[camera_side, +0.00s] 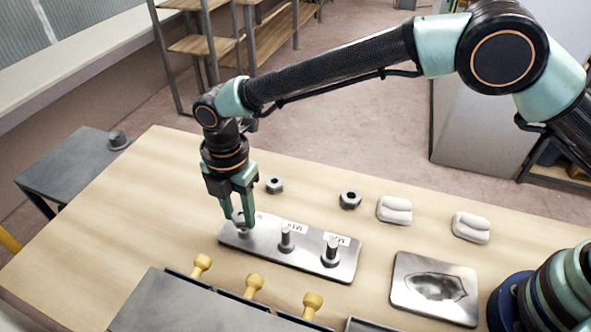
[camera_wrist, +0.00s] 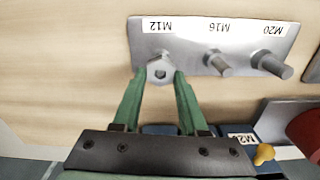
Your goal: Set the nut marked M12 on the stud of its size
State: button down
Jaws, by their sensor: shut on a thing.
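My gripper (camera_side: 240,222) points down at the left end of the steel stud plate (camera_side: 262,254). It is shut on a grey nut (camera_wrist: 160,70), whose dark centre shows between the fingertips in the wrist view. The nut is at the M12 label (camera_wrist: 160,26). The M12 stud is mostly hidden by the nut and fingers; I cannot tell whether the nut is around the stud or just above it. The M16 stud (camera_side: 286,239) and thicker M20 stud (camera_side: 331,253) stand bare. No marking is readable on the held nut.
Two other nuts lie behind the plate, one nearer (camera_side: 274,184) and one farther right (camera_side: 350,199). Yellow knobs (camera_side: 254,285) stand along the front.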

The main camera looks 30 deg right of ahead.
jog(key=shift+c, duration=1.8)
grip_release()
jog(key=shift+r, duration=3.5)
